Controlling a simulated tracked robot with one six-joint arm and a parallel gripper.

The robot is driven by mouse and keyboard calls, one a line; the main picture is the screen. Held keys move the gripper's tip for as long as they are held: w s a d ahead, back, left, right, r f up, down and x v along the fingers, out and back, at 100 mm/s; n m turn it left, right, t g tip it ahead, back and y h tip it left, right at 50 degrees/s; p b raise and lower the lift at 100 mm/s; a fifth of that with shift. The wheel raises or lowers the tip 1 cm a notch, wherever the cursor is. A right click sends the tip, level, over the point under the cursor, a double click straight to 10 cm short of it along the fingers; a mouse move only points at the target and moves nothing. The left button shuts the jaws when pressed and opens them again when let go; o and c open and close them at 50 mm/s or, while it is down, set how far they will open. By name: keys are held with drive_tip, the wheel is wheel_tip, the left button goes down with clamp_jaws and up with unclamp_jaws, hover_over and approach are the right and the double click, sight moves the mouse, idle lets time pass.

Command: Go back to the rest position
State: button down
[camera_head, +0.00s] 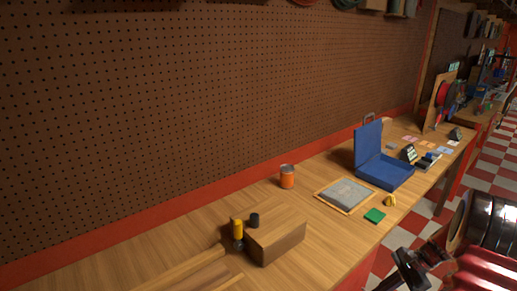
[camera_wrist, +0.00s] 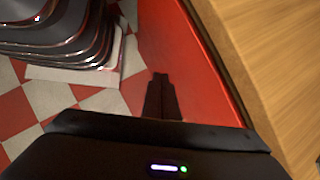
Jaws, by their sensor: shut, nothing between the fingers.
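My gripper (camera_wrist: 161,88) shows as a dark narrow shape in the middle of the wrist view, with its fingers together and nothing visible between them. Behind it are the red side of the workbench and the checkered floor. In the head view, dark parts of my arm and gripper (camera_head: 410,262) show at the lower right, beside the bench's front edge and apart from the objects on it. Its fingertips are hard to make out there.
The wooden workbench (camera_head: 335,240) holds a blue open case (camera_head: 384,172), an orange can (camera_head: 287,177), a grey framed pad (camera_head: 345,194), a green square (camera_head: 375,215), a wooden block (camera_head: 276,242) and a yellow-topped tool (camera_head: 238,230). Checkered floor (camera_wrist: 50,98) lies beside the bench.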

drive_tip(key=s+a+r+n+t+h, duration=0.1)
drive_tip(key=s+a+r+n+h, duration=0.1)
drive_tip(key=s+a+r+n, duration=0.4)
drive_tip(key=s+a+r+n+t+h, duration=0.2)
drive_tip(key=s+a+r+n, duration=0.3)
drive_tip(key=a+r, duration=0.7)
drive_tip(key=s+a+r+n+t+h, duration=0.1)
drive_tip(key=s+a+r+n+h, duration=0.1)
drive_tip(key=s+a+r+n, duration=0.4)
drive_tip(key=a+r+n, duration=0.1)
drive_tip(key=a+r, duration=0.3)
drive_tip(key=shift+s, duration=0.3)
drive_tip(key=shift+r, duration=0.1)
idle(1.7)
